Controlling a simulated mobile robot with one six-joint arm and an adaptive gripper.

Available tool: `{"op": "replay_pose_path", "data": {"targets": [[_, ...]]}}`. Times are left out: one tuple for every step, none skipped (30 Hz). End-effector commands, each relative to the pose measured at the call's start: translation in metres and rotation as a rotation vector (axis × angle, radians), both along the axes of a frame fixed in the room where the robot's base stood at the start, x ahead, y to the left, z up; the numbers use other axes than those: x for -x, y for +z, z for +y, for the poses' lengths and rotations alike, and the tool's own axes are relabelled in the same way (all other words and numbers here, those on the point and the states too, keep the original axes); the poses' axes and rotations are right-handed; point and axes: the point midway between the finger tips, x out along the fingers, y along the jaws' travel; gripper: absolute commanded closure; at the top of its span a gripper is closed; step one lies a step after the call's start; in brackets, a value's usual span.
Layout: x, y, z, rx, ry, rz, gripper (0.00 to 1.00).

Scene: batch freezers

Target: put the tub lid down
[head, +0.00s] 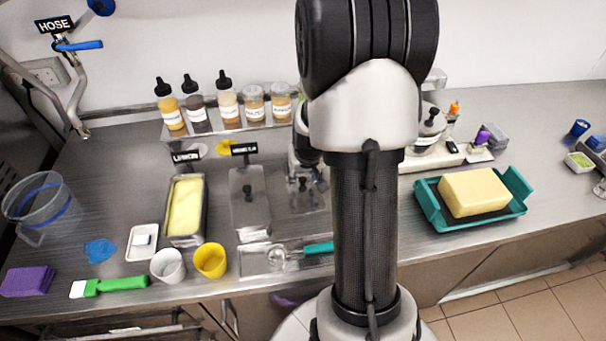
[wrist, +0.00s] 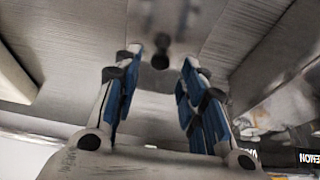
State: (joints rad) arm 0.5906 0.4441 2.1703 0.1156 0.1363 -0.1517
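A metal tub lid (head: 309,201) with a dark knob lies flat on the counter, right of the tub row and partly hidden by my arm. In the wrist view a flat metal surface with a dark knob (wrist: 160,58) shows between my fingertips. My gripper (head: 303,181) is over this lid. Its two blue-padded fingers (wrist: 162,56) are apart, with a gap on each side of the knob. An open tub of pale yellow ice cream (head: 185,207) stands at left. A second metal tub (head: 249,222), covered and with a black knob, stands between it and the lid.
A teal tray (head: 431,205) with a yellow block (head: 474,192) stands at right. A scoop with a teal handle (head: 318,248) and a yellow cup (head: 210,261) are in front. A shelf of bottles (head: 228,106) is behind. Counter between lid and tray is mostly clear.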

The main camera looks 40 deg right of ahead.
Motion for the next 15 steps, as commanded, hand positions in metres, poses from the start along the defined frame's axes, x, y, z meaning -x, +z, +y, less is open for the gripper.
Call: {"op": "replay_pose_path", "data": {"targets": [[0.003,0.016,0.002,0.003,0.000,-0.004,0.62],[0.005,0.023,0.003,0.003,0.000,-0.004,0.62],[0.008,0.031,0.005,0.003,0.001,-0.004,0.62],[0.011,0.037,0.006,0.003,0.001,-0.003,0.62],[0.013,0.043,0.008,0.004,0.001,-0.004,0.62],[0.016,0.051,0.009,0.003,0.000,-0.004,0.62],[0.018,0.056,0.011,0.002,0.000,-0.003,0.62],[0.020,0.061,0.012,0.002,-0.001,-0.004,0.62],[0.022,0.067,0.013,0.002,-0.001,-0.004,0.62],[0.023,0.071,0.014,0.002,-0.001,-0.004,0.62],[0.025,0.074,0.015,0.002,0.000,-0.003,0.62],[0.026,0.078,0.016,0.002,0.000,-0.003,0.62],[0.027,0.081,0.017,0.001,0.000,-0.002,0.62],[0.028,0.082,0.017,0.001,0.000,-0.002,0.62],[0.029,0.085,0.018,0.001,0.001,-0.002,0.62]]}}
